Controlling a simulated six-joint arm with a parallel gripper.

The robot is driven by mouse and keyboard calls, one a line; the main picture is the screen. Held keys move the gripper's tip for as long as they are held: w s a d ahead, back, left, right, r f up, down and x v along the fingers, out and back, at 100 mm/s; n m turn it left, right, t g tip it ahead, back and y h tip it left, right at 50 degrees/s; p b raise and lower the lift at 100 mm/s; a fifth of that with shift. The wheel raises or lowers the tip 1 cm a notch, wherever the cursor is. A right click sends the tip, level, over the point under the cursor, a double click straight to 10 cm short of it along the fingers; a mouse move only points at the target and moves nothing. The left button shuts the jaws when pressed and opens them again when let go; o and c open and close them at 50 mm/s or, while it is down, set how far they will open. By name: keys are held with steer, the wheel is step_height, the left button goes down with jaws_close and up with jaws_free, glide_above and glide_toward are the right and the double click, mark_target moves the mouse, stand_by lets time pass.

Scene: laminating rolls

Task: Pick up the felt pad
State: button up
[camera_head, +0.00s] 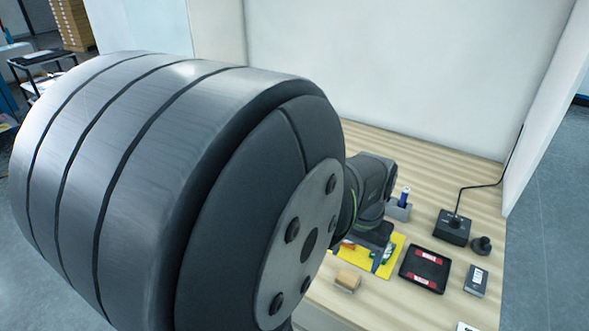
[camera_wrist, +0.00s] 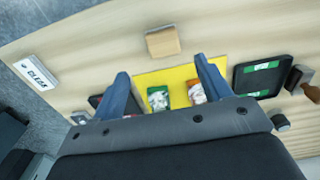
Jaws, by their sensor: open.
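A small tan block (camera_head: 347,279) with a paler side lies near the front of the table, in front of the yellow mat. It is likely the felt pad, though its material is hard to tell. In the wrist view the tan block (camera_wrist: 163,43) sits at the top centre, beyond the fingertips and fully visible. My gripper (camera_wrist: 160,67) is open, with its two blue-grey fingers apart and nothing between them touching. In the head view my gripper (camera_head: 360,257) hangs over the yellow mat, behind the block and partly hidden by my arm.
The yellow mat (camera_wrist: 178,74) carries a green packet (camera_wrist: 159,99) and an orange packet (camera_wrist: 196,92). A black tray with red labels (camera_head: 425,268) lies right of it; a green-labelled tray (camera_wrist: 258,80) shows opposite. Table around the block is clear.

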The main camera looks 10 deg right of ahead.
mark_target(348, 277)
step_height(348, 277, down, 3)
steer(key=shift+f, duration=0.1)
steer(key=f, duration=0.4)
steer(key=shift+w+a, duration=0.1)
steer(key=shift+a, duration=0.25)
steer(key=shift+f, duration=0.6)
steer(key=shift+c, duration=0.4)
steer(key=c, duration=1)
